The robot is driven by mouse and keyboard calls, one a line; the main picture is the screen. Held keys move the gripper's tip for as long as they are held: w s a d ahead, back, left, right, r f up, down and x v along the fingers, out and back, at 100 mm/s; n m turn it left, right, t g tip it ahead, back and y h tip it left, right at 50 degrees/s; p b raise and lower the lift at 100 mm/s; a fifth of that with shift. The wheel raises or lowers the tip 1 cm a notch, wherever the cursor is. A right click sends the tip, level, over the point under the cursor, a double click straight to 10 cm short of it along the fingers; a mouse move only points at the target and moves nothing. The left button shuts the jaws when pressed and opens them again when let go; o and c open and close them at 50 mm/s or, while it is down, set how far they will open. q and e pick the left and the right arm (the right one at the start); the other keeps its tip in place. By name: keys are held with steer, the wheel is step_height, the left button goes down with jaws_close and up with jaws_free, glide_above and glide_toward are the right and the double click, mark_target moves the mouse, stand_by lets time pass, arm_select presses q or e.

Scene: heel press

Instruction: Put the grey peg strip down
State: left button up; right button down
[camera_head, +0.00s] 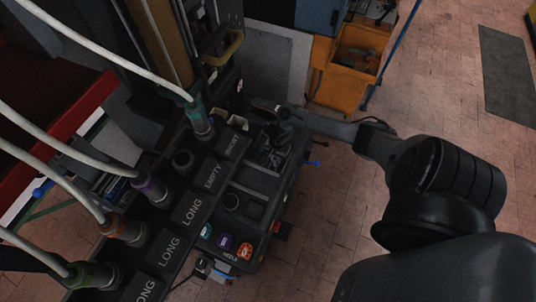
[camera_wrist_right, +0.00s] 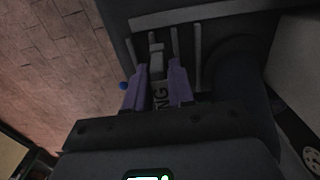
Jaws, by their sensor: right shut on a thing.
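In the head view my right arm comes in from the right, and the gripper (camera_head: 276,140) is over the upper end of the black press bench. The strip is too small and dark there to tell whether it touches the surface below. My left gripper is not in view.
Label plates reading "LONG" (camera_head: 193,207), "EMPTY" (camera_head: 214,175) and "SHORT" (camera_head: 232,146) run along the bench beside hose fittings (camera_head: 150,188). An orange bin (camera_head: 352,75) stands behind. Grey slats (camera_wrist_right: 197,58) flank the fingers in the wrist view.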

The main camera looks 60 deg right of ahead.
steer(key=shift+w+a+b, duration=0.2)
steer(key=shift+w+b, duration=0.35)
steer(key=shift+w, duration=1.4)
steer(key=shift+w+f, duration=0.1)
steer(key=shift+f, duration=0.1)
